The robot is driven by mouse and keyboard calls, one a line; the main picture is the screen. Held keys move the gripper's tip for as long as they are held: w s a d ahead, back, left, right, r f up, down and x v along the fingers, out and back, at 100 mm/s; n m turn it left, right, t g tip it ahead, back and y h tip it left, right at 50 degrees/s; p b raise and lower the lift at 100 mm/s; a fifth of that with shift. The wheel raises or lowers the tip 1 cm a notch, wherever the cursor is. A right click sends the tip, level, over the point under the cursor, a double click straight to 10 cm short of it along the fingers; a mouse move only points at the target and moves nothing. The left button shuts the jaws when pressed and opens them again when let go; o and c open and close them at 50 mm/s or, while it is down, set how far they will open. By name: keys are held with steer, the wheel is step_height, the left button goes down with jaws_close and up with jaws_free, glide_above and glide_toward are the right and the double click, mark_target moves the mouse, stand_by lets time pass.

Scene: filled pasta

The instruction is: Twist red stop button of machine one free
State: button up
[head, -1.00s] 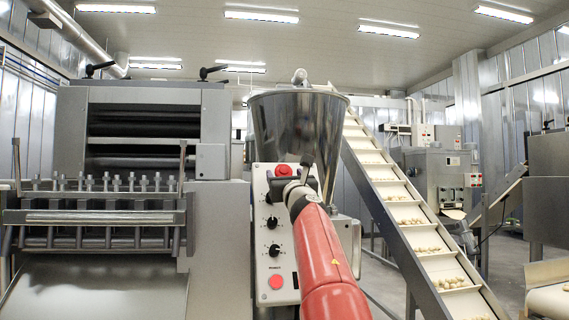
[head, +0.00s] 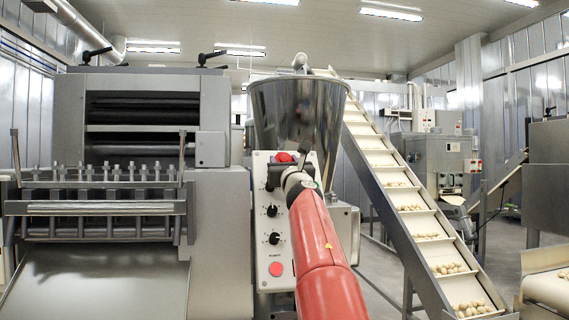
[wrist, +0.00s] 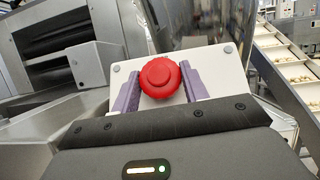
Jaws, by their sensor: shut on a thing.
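The red stop button (wrist: 160,77) is a round mushroom head at the top of the pale control panel (wrist: 210,65) in the wrist view. My gripper (wrist: 160,87) is shut on it, with a purple finger on each side of the head. In the head view the top of the red button (head: 285,157) shows just above my gripper (head: 282,170). My red arm reaches up to the panel from below and hides part of the panel and most of the gripper.
Lower on the panel are black knobs (head: 273,239) and another red button (head: 276,269). A steel hopper (head: 298,115) rises behind the panel. A grey roller machine (head: 140,130) stands left, and an inclined conveyor (head: 415,222) with pasta pieces runs at right.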

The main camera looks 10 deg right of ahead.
steer(key=shift+a+m+h, duration=0.15)
steer(key=shift+m+h, duration=0.45)
steer(key=shift+m, duration=0.1)
steer(key=shift+m+h, duration=1.7)
steer(key=shift+m, duration=0.1)
steer(key=o, duration=1)
steer(key=shift+s, duration=0.1)
